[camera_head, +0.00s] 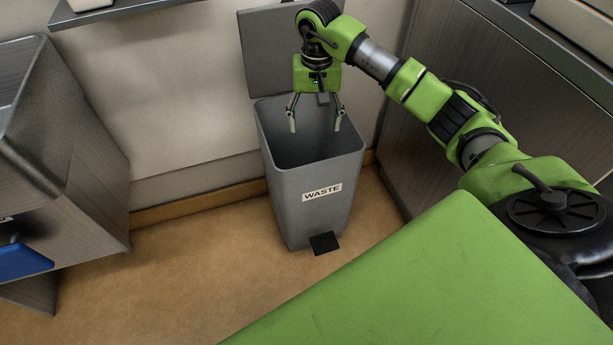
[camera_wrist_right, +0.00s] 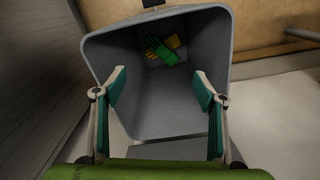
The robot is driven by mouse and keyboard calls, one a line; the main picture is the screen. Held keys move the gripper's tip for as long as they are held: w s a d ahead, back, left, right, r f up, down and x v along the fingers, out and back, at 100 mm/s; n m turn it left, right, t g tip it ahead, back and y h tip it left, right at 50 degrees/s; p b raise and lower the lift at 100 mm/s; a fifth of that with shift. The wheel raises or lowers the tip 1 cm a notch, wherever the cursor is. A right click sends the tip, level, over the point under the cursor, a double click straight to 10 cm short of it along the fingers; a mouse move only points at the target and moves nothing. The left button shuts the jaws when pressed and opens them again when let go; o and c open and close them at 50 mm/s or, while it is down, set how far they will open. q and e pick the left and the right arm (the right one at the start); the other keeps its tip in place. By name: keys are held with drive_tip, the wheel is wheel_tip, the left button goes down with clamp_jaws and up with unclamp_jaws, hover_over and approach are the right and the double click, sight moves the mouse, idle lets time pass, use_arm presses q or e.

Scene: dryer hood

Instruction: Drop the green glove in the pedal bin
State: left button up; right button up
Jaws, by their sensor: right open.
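The grey pedal bin (camera_head: 310,205) stands upright on the floor with a WASTE label on its front and a black pedal at its base. Its lid (camera_head: 270,55) is up, leaning at the wall. My right gripper (camera_head: 315,120) is open and empty above the bin's mouth. In the right wrist view, the gripper (camera_wrist_right: 160,95) frames the bin (camera_wrist_right: 222,60) from above. The green glove (camera_wrist_right: 160,50) lies down inside the bin, with yellow showing beside it. In the head view the glove is hidden by the bin's wall. My left gripper is not in view.
A metal cabinet (camera_head: 60,150) stands at the left, with something blue at its lower edge. Metal cabinets (camera_head: 470,70) line the right side. A shelf (camera_head: 130,10) juts out at the upper left. The brown floor (camera_head: 200,270) before the bin is clear.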

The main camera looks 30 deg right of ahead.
wheel_tip(320, 180, up, 8)
idle(0.5)
